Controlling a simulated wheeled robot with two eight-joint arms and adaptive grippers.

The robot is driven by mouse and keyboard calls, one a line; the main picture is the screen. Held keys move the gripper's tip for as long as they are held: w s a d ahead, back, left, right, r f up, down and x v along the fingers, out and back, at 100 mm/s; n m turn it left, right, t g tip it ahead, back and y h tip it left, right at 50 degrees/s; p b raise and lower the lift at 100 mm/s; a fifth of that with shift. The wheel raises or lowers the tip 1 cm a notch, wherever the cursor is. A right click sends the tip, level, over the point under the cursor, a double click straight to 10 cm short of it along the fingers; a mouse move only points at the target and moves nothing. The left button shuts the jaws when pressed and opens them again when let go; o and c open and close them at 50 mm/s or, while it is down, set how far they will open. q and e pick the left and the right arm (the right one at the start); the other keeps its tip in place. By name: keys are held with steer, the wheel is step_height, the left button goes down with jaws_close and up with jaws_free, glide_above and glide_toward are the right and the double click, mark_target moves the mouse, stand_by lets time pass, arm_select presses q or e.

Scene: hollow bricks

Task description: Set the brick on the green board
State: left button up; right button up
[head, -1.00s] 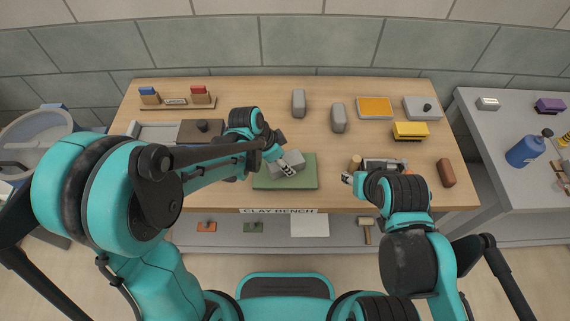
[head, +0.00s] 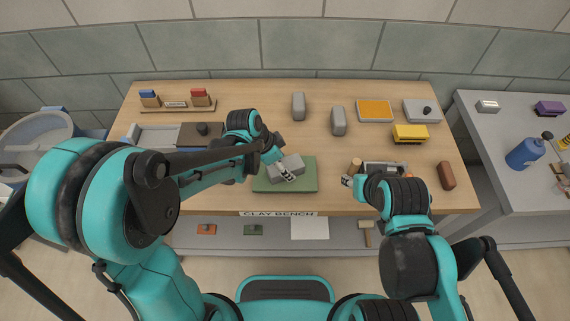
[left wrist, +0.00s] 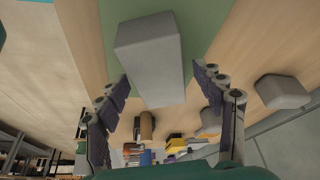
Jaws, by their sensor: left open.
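A grey brick (head: 293,162) rests on the green board (head: 304,184) at the middle front of the bench. My left gripper (head: 288,174) is at the brick's near side, partly covering it in the head view. In the left wrist view the brick (left wrist: 150,62) lies beyond and between the two spread fingers of the left gripper (left wrist: 165,100), with the green board (left wrist: 204,25) around its far end. Those jaws are open and hold nothing.
Two grey blocks (head: 298,105) (head: 338,121) stand behind the board. A yellow block (head: 410,132), an orange-topped tray (head: 375,108) and a red-brown brick (head: 446,174) are to the right. A wooden cylinder (head: 355,165) is near my right gripper. A dark-lidded box (head: 201,133) stands left.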

arm_select(q)
steer(key=p+v, duration=0.3)
steer(key=v, duration=0.7)
steer(key=shift+r, duration=0.15)
steer(key=shift+s+a+r, duration=0.2)
steer(key=shift+r, duration=0.2)
steer(key=s+a+r+n+t+y, duration=0.4)
steer(key=s+a+n, duration=0.6)
steer(key=a+n, duration=0.3)
steer(key=shift+a+r+t, duration=0.15)
steer(key=shift+r+t, duration=0.45)
steer(key=shift+t, duration=0.1)
step_height(320, 180, down, 5)
steer(key=b, duration=0.5)
steer(key=shift+s, duration=0.1)
